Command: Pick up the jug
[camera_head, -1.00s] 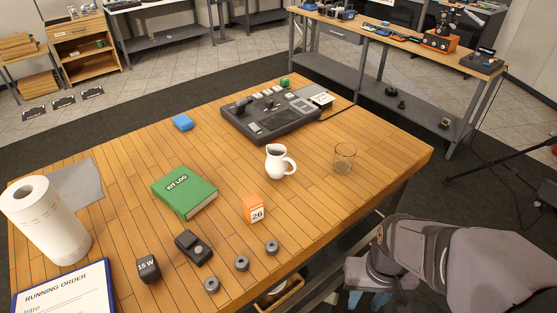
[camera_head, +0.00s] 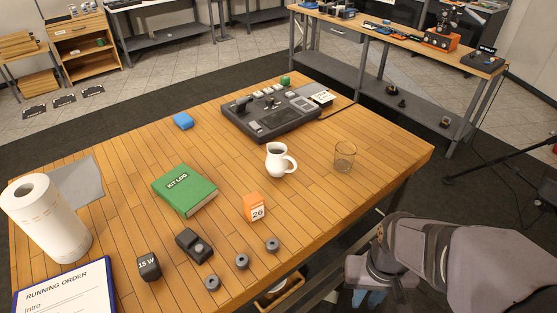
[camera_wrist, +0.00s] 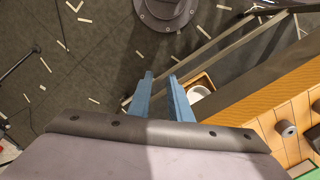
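The white jug (camera_head: 279,160) stands upright on the wooden table (camera_head: 330,205), with its handle towards the right. In the head view, my gripper (camera_head: 371,299) is low at the right, off the front edge of the table and well apart from the jug. In the wrist view, the two blue fingers of my gripper (camera_wrist: 160,75) are spread with a gap between them and nothing held. The jug is not in the wrist view; the table edge (camera_wrist: 262,88) shows at the right there.
A glass (camera_head: 344,156) stands right of the jug. An orange calendar cube (camera_head: 255,208) and a green book (camera_head: 184,190) are nearer, to the left. A dark control panel (camera_head: 272,117) lies behind. Grey weights (camera_head: 242,262) sit by the front edge.

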